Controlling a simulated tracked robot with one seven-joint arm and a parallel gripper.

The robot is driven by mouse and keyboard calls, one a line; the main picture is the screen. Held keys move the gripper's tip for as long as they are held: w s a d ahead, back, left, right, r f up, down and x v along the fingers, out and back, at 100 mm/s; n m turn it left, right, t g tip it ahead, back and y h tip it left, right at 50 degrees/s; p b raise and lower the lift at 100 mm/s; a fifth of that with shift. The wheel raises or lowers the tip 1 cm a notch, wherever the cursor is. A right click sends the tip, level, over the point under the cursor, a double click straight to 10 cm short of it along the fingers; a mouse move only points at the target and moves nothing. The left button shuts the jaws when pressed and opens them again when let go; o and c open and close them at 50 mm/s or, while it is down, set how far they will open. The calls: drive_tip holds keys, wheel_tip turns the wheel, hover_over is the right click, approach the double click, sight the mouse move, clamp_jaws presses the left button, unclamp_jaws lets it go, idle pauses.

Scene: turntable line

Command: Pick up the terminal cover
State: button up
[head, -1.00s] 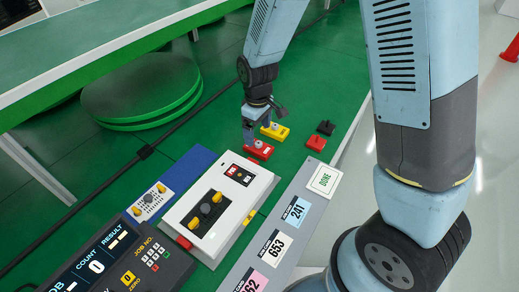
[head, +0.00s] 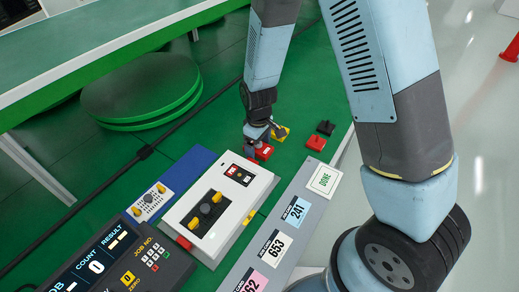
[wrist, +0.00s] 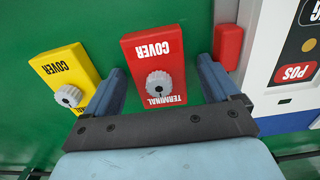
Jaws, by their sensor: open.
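The terminal cover (wrist: 152,50) is a red block with white lettering and a grey knob, lying on the green table. In the head view the red cover (head: 265,152) is partly hidden by my gripper (head: 257,146). In the wrist view my gripper (wrist: 162,82) is open, with one finger on each side of the red cover and its knob between them. Gaps show between the fingers and the knob. I cannot tell how far above the table the fingertips are.
A yellow cover (wrist: 66,75) lies close to the left finger. A white device (head: 237,200) with a red side part (wrist: 229,45) stands near the right finger. Another red block (head: 316,142) and a black block (head: 326,128) lie to the right in the head view.

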drive_tip(key=shift+c, duration=0.2)
drive_tip(key=c, duration=1.1)
drive_tip(key=shift+r, duration=0.15)
